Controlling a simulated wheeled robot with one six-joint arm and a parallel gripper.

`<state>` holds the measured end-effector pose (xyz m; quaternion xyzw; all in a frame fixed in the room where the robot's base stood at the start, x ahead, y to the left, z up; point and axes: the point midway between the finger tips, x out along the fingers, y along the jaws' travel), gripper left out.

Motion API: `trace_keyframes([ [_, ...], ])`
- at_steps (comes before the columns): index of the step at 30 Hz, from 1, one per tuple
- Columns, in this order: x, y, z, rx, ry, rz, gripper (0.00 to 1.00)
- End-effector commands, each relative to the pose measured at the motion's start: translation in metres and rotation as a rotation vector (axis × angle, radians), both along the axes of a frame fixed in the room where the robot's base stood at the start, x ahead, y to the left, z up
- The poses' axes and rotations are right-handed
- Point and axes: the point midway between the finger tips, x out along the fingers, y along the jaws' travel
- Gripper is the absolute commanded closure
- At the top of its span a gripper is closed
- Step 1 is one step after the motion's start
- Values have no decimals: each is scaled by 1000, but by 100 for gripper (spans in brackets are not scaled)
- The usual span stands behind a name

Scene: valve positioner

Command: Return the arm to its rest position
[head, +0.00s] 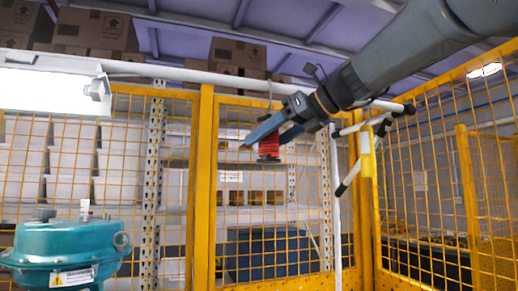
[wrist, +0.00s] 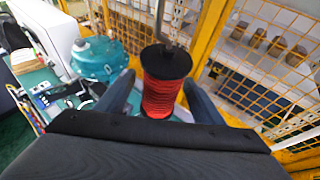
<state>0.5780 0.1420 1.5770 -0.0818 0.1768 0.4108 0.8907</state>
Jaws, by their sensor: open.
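My arm reaches in from the upper right in the head view, and my gripper (head: 266,141) is at its end, high in front of the yellow mesh fence. Its two blue-grey fingers also show in the wrist view (wrist: 160,92), spread apart. A red spool with black ends (head: 269,147) hangs upright by the fingers in the head view. In the wrist view the spool (wrist: 163,92) appears between the fingers, with visible gaps on both sides. A thin hanger rises from its top.
The teal valve actuator (head: 66,252) stands at lower left, with a lit lamp (head: 50,87) above it. Yellow mesh fencing (head: 204,190) runs behind and to the right. A white rail (head: 185,73) passes above the spool. A yellow-and-white item (head: 367,155) hangs right of my gripper.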

Motion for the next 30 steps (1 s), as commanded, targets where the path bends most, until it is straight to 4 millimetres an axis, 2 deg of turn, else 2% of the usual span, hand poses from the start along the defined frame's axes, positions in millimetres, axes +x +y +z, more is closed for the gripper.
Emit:
trace_keyframes([
  [6,-19,-23,12,1,-1,-2,38],
  [12,-26,-30,16,2,0,1,38],
  [14,-26,-30,15,-1,3,1,38],
  [17,-26,-34,3,-26,36,5,38],
  [20,-29,-46,-28,-88,122,21,38],
  [23,-26,-58,-88,-207,157,58,38],
  [24,-26,-65,-115,-268,172,82,38],
  [26,-30,-74,-155,-360,192,128,38],
  [27,-27,-77,-185,-430,165,166,38],
  [29,-27,-83,-228,-535,128,229,38],
  [30,-28,-87,-256,-608,103,279,38],
])
